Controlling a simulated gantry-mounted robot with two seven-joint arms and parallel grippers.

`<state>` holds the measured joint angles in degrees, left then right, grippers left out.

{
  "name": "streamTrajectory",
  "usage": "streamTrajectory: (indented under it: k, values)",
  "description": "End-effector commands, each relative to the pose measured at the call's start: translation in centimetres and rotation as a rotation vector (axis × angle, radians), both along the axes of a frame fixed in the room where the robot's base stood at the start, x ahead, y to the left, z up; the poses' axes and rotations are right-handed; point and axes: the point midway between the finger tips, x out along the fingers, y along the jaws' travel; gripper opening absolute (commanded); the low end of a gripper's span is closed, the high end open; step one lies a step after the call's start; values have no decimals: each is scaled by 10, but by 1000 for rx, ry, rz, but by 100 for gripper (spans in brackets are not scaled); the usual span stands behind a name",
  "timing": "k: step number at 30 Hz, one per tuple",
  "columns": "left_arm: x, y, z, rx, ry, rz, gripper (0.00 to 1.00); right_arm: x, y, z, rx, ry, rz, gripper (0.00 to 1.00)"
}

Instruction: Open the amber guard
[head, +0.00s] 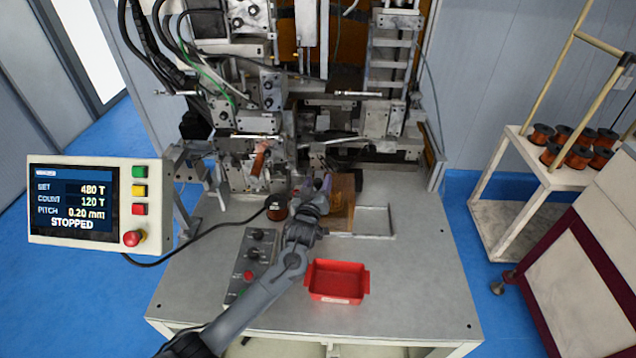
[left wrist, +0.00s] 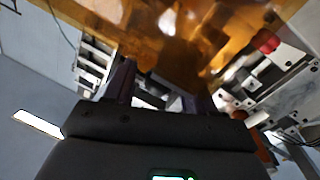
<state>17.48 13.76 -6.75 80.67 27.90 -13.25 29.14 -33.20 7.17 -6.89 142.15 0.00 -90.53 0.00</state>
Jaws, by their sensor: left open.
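An amber, see-through guard panel (head: 344,193) stands just right of my left gripper (head: 312,188) in the head view, over the machine's table. In the left wrist view an amber sheet (left wrist: 175,28) fills the top of the picture, close beyond the fingers, with blurred machine parts showing through it. My left gripper (left wrist: 160,88) is open, its two dark fingers apart with nothing seen between them. I cannot tell whether a finger touches the guard. The guard's lower part and any handle are hard to make out. My right gripper is not in view.
A red tray (head: 337,298) and a grey control box (head: 250,270) lie on the table (head: 415,300) on either side of my left arm. A copper spool (head: 276,207) stands left of the gripper. The screen (head: 75,203) reads STOPPED. A spool cart (head: 520,215) stands at right.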

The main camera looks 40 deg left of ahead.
Motion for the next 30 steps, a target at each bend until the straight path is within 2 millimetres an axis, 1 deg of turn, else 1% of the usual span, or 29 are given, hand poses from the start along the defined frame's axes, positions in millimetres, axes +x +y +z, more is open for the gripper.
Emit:
streamTrajectory:
  k: [3,11,21,22,30]
  values:
    - [3,2,0,0,1,0,55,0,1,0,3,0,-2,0]
    - [4,2,0,0,1,0,55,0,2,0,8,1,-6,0]
    - [3,2,0,1,0,0,3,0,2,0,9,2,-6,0]
    - [3,2,0,1,0,0,0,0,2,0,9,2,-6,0]
    - [2,3,0,0,0,6,0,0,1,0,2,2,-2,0]
